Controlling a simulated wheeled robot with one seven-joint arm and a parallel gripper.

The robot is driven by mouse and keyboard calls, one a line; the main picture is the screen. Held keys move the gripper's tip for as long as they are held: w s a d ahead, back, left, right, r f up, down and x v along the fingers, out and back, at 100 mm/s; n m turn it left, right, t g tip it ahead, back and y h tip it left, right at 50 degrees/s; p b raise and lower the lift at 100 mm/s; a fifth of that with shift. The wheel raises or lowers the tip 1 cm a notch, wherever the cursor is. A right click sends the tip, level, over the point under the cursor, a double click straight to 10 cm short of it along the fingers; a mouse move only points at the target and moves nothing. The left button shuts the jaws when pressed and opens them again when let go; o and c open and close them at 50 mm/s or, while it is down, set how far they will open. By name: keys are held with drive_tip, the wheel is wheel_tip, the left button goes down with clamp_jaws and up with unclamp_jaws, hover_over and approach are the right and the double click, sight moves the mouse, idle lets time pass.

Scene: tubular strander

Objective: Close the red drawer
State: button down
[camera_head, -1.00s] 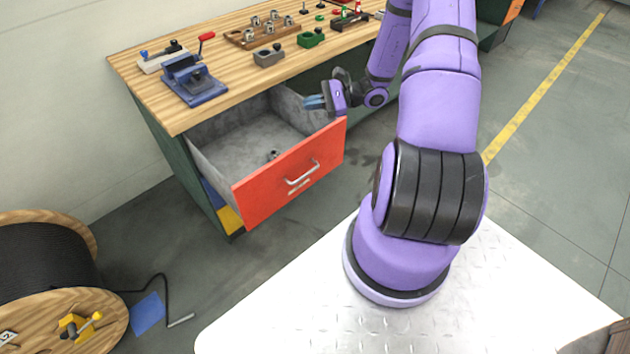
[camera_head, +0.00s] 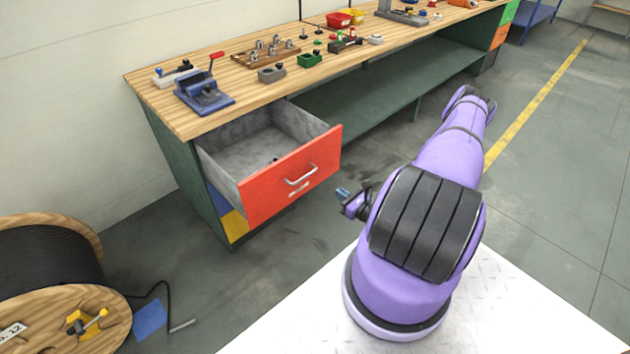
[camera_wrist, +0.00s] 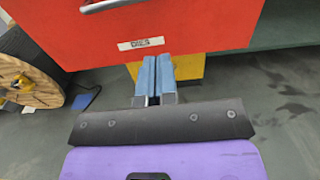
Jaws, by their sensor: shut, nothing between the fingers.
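The red drawer (camera_head: 262,190) stands pulled out from the left end of the workbench, with its grey inside showing and a small dark item in it. Its front carries a silver handle (camera_head: 301,175) and a label. In the wrist view the red front (camera_wrist: 200,25) fills the top, with the handle (camera_wrist: 108,5) at upper left and the label reading "DIES" (camera_wrist: 140,43). My gripper (camera_head: 343,193) is in front of the drawer, to its right in the head view, apart from it. Its blue fingers (camera_wrist: 155,75) are together and empty, below the label in the wrist view.
The wooden bench top (camera_head: 240,85) holds a blue vise (camera_head: 203,92), a block of metal parts (camera_head: 266,52) and a green block (camera_head: 309,60). A cable reel (camera_head: 50,270) stands at lower left. Bare floor lies before the drawer.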

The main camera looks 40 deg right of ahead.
sight(309, 171)
drive_tip(key=w, duration=1.4)
drive_tip(key=shift+a+f, duration=0.1)
drive_tip(key=shift+a, duration=0.2)
